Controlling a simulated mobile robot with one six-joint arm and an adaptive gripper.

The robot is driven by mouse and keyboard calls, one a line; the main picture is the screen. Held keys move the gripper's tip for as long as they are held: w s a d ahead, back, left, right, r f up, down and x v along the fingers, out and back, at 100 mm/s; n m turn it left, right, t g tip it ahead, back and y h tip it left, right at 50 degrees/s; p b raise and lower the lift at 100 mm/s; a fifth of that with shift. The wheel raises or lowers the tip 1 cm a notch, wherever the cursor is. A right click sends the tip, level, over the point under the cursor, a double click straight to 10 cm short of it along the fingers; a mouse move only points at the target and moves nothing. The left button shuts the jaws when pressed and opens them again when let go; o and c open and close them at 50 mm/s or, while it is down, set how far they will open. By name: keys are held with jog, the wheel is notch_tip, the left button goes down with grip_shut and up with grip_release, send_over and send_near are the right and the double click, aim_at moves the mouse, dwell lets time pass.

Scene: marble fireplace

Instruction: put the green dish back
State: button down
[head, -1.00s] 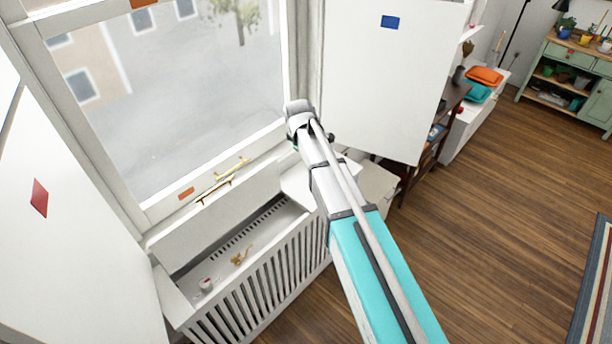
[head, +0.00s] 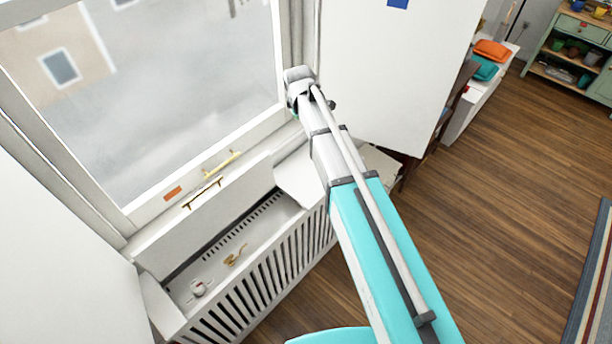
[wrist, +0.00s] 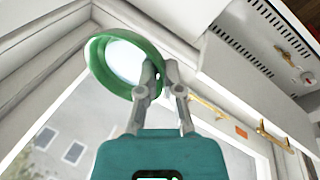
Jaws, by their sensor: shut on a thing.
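The green dish (wrist: 98,62) shows in the wrist view, round, with a green rim and a pale middle. My gripper (wrist: 160,74) is shut on its edge, and the dish sticks out to the left of the fingers. In the head view my gripper's end is beyond my arm's tip, near the window frame, and its fingers are hidden. Only a trace of green shows there. Below and left of the arm tip is a white slatted radiator cover (head: 253,302) with its top raised, showing an open trough (head: 215,272).
The trough holds a small white and red thing (head: 198,288) and a gold-coloured thing (head: 235,255). Gold handles (head: 202,193) are by the window sill. A white panel (head: 400,75) stands right of the arm tip.

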jog(key=shift+s+a, duration=0.15)
jog(key=s+d+f+n+b, duration=0.2)
jog(key=s+f+b, duration=0.5)
jog(key=f+b, duration=0.2)
jog(key=s+d+f+n+y+b, duration=0.1)
jog(key=s+f+n+b, duration=0.1)
jog(key=s+f+b, duration=0.6)
notch_tip(320, 180, down, 2)
jog(key=b, duration=0.2)
jog(key=shift+d+f+b, duration=0.2)
jog(key=shift+d+b, duration=0.1)
jog(key=shift+d, duration=0.1)
jog(key=shift+w, duration=0.1)
jog(key=w+f+b, duration=0.2)
jog(key=w, duration=0.2)
jog(key=w+f+b, duration=0.3)
jog(key=w, duration=0.1)
jog(key=w+f+b, duration=0.3)
jog(key=w, duration=0.1)
jog(key=shift+a, duration=0.3)
jog(key=shift+w+f+b, duration=0.5)
